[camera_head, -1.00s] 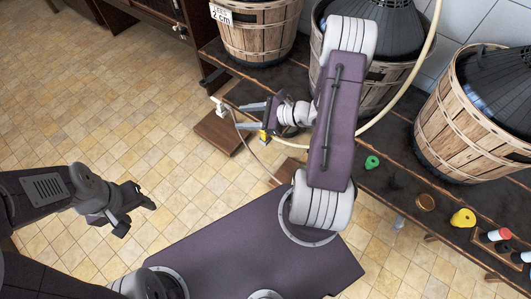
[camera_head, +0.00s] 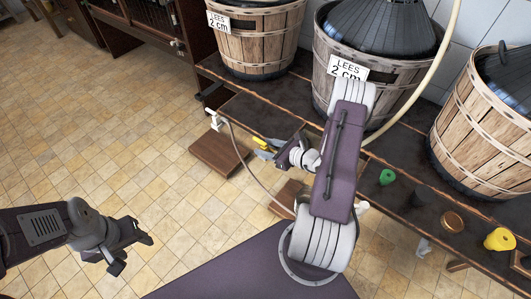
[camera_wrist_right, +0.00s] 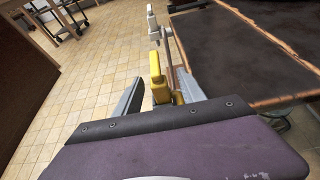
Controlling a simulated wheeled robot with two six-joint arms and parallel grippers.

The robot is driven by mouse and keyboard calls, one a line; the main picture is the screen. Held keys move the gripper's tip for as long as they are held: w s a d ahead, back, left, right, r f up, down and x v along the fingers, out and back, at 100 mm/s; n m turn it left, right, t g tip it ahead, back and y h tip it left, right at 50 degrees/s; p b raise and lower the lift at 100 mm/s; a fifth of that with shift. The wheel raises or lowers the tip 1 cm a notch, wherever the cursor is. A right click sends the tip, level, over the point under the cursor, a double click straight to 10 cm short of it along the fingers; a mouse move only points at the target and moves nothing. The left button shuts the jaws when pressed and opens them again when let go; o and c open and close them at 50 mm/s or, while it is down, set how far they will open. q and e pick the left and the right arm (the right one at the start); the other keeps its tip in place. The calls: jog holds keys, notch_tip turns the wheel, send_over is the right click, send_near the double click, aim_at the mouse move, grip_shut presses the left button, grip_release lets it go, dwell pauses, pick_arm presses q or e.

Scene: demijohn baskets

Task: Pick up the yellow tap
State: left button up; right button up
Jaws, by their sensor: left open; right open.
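The yellow tap (camera_head: 261,141) is a small piece by the front edge of the dark bench, partly hidden by my right gripper. In the right wrist view the yellow tap (camera_wrist_right: 157,78) stands upright between the two grey fingers. My right gripper (camera_head: 265,149) is open around it. In the right wrist view, the right gripper (camera_wrist_right: 162,97) shows a gap beside the left finger; I cannot tell whether the right finger touches the tap. My left gripper (camera_head: 134,240) is open and empty over the tiled floor, far from the tap.
Wooden baskets with demijohns (camera_head: 255,45) stand on the dark bench (camera_head: 270,112). A white hose end (camera_head: 215,120) is just left of the tap. A green piece (camera_head: 387,177) and another yellow piece (camera_head: 499,239) lie on the bench at right.

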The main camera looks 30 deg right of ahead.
pick_arm(q)
jog(key=shift+f+b, duration=0.35)
jog(key=shift+f, duration=0.4)
pick_arm(e)
jog(key=x, duration=0.3)
jog(key=shift+w+a+f, duration=0.2)
grip_shut()
pick_arm(q)
notch_tip(320, 180, up, 4)
jog(key=p, duration=0.4)
jog(key=shift+r, duration=0.15)
pick_arm(e)
notch_tip(320, 180, up, 10)
